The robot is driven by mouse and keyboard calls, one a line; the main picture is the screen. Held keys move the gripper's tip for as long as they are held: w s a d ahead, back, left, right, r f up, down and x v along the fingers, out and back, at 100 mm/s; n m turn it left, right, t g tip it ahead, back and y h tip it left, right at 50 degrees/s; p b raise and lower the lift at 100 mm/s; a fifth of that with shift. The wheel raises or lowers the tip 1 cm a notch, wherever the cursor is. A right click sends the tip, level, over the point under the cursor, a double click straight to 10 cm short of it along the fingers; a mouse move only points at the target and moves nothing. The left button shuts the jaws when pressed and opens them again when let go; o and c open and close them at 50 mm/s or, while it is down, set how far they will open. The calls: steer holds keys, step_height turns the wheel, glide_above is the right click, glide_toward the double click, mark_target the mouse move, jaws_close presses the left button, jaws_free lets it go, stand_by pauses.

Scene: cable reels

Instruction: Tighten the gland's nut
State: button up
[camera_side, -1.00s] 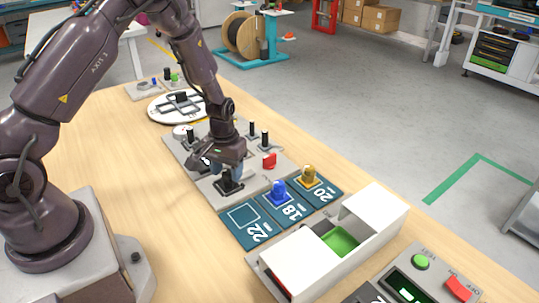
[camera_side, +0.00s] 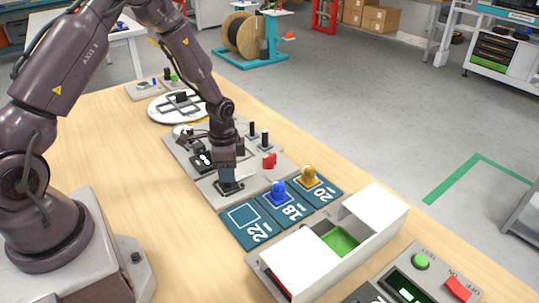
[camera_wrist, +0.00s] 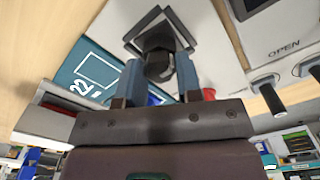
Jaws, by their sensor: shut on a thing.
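The gland is a dark fitting with a square base (camera_wrist: 150,28) in the wrist view. Its nut (camera_wrist: 160,68) is the dark rounded part between my two blue-grey fingers. My gripper (camera_wrist: 159,72) is shut on the nut, with one finger on each side. In the side view my gripper (camera_side: 227,180) points down at the near end of the grey fixture plate (camera_side: 200,182). There the fingers mostly hide the nut, and only the dark base (camera_side: 229,189) shows below them.
Teal pads marked 22 (camera_side: 240,228), 18 and 20 lie beside the plate. A blue gland (camera_side: 279,190) stands on 18, a yellow one (camera_side: 309,174) on 20; 22 is empty. Black pegs (camera_side: 265,138) and a red piece (camera_side: 269,160) stand behind. A white box (camera_side: 318,255) is in front.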

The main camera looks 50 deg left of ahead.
steer(key=m, duration=1)
steer(key=shift+m, duration=1)
steer(key=m, duration=0.2)
steer(key=shift+m, duration=0.4)
steer(key=m, duration=0.5)
steer(key=o, duration=0.8)
steer(key=shift+c, duration=0.2)
steer(key=shift+r, duration=0.1)
